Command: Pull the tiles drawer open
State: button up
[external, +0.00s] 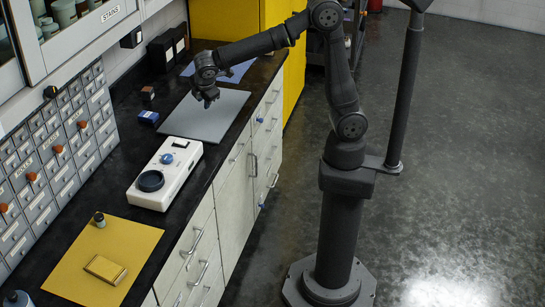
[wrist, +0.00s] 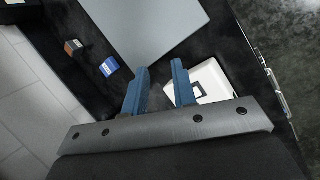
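My gripper (external: 207,101) hangs above the grey board on the black counter. In the wrist view my gripper (wrist: 160,68) has its two blue fingers apart, with nothing between them. A cabinet of small grey drawers (external: 62,140) stands against the wall at the left, well away from my gripper; several have orange knobs and some carry labels. Larger white drawers with bar handles (external: 196,240) are in the counter front and look closed. I cannot read a tiles label on any drawer, so I cannot tell which one is the tiles drawer.
On the counter are the grey board (external: 206,116), a white scale-like device (external: 165,173), a small blue box (external: 149,117), and a yellow mat (external: 105,250) with a yellow block (external: 105,269) and a small jar (external: 99,219). A yellow cabinet (external: 292,62) stands behind. The floor at right is clear.

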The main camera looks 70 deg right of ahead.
jog(key=s+a+m+t+y, duration=0.2)
jog(key=s+a+m+t, duration=0.4)
jog(key=s+a+m, duration=0.85)
jog(key=s+a+m+t+y, duration=0.3)
jog(key=s+a+m+t, duration=0.3)
jog(key=s+a+m, duration=0.85)
jog(key=m, duration=0.1)
send_near(196, 241)
jog(key=shift+h, duration=0.3)
jog(key=x, duration=1)
jog(key=shift+a+f, duration=0.1)
jog(key=shift+f, duration=0.2)
grip_shut()
